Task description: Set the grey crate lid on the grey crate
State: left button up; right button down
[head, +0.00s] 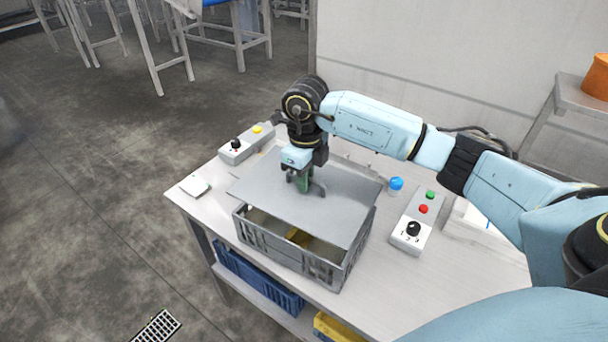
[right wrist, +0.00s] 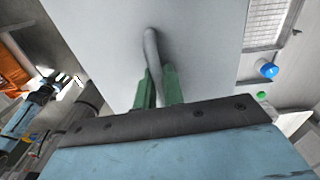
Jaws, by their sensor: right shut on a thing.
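The grey crate (head: 290,257) stands on the table with part of its top open toward the front, where something yellow (head: 298,237) shows inside. The flat grey crate lid (head: 345,205) is above the crate, shifted toward the back and askew to it; I cannot tell whether it touches the rim. My right gripper (head: 304,187) is over the middle of the lid, shut on its handle. In the right wrist view the green fingers (right wrist: 158,85) close around the grey handle (right wrist: 152,50) of the lid (right wrist: 100,40). My left gripper is not in view.
A control box (head: 417,222) with red and green buttons stands right of the crate, near a blue-capped item (head: 396,184). Another control box (head: 246,145) is at the back left, near a small white pad (head: 194,186). A blue crate (head: 255,277) is on the shelf below.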

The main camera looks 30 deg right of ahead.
aim_at(305, 195)
jog(key=shift+f+b, duration=2.25)
jog(key=shift+f, duration=0.5)
jog(key=shift+f+b, duration=0.6)
jog(key=shift+f, duration=0.05)
dwell(0.4)
jog(key=c, duration=1.4)
grip_release()
notch_tip(305, 195, up, 14)
jog(key=shift+w+f+b, duration=0.1)
jog(key=shift+f+b, duration=0.15)
jog(key=shift+b, duration=0.1)
